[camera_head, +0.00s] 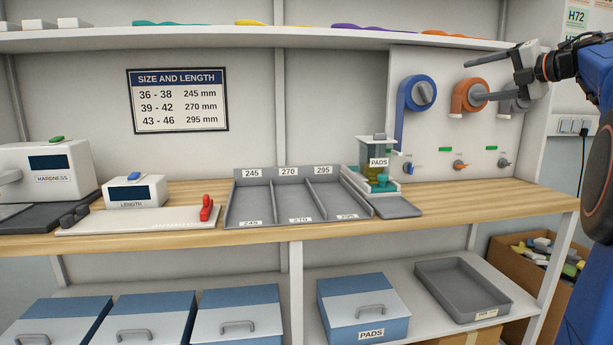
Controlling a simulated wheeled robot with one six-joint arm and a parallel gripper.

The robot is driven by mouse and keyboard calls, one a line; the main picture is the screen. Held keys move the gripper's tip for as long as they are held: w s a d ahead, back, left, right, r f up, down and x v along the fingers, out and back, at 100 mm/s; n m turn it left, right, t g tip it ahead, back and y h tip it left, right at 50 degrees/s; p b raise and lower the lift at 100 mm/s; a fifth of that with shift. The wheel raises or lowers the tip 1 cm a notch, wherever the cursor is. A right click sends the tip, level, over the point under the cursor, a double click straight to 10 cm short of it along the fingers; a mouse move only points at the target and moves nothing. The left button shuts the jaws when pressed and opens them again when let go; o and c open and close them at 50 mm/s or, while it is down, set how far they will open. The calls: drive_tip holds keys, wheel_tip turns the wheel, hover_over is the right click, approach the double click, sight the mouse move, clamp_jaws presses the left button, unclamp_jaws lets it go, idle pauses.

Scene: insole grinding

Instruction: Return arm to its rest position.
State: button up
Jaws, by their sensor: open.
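My gripper (472,79) is at the upper right, raised in front of the panel with the duct elbows. Its two dark fingers point left and are spread apart, with nothing held between them. The fingers overlap the orange elbow (459,97) and the grey elbow (514,104) in the picture. I cannot tell how far they are from the panel. My blue arm comes in from the right edge, bent, with its upper part along that edge.
The wooden bench (441,199) holds a hardness device (60,160), a length gauge (134,191), a three-lane tray (237,216) and a pads dispenser (376,150). Above is a shelf (300,39) with coloured insoles. Below are blue boxes, a grey tray (440,297) and a cardboard box (507,268).

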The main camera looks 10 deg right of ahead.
drive_tip(key=s+a+r+m+t+h, duration=0.25)
drive_tip(key=a+m+t+h, duration=0.45)
drive_tip(key=m, duration=0.5)
drive_tip(key=s+a+f+m+g+h, duration=0.1)
drive_tip(key=s+a+f+m+g, duration=0.3)
drive_tip(key=f, duration=0.5)
drive_tip(key=s+a+f+m+g+h, duration=0.15)
drive_tip(key=s+f+m, duration=0.35)
drive_tip(key=f, duration=0.5)
drive_tip(key=s+a+f+m+g+h, duration=0.25)
drive_tip(key=s+f+m+g, duration=0.2)
drive_tip(key=f, duration=0.45)
drive_tip(key=s+a+f+g+y, duration=0.2)
drive_tip(key=s+a+f, duration=0.2)
drive_tip(key=s+f, duration=0.3)
drive_tip(key=s+a+f+m+g+y, duration=0.1)
drive_tip(key=s+a+f, duration=0.4)
drive_tip(key=f, duration=0.5)
drive_tip(key=s+a+f+m+g+y, duration=0.1)
drive_tip(key=s+a+f+g+y, duration=0.2)
drive_tip(key=s+f, duration=0.5)
drive_tip(key=shift+s+a+f+g, duration=0.4)
drive_tip(key=shift+s+a+g, duration=0.2)
drive_tip(key=shift+a, duration=0.35)
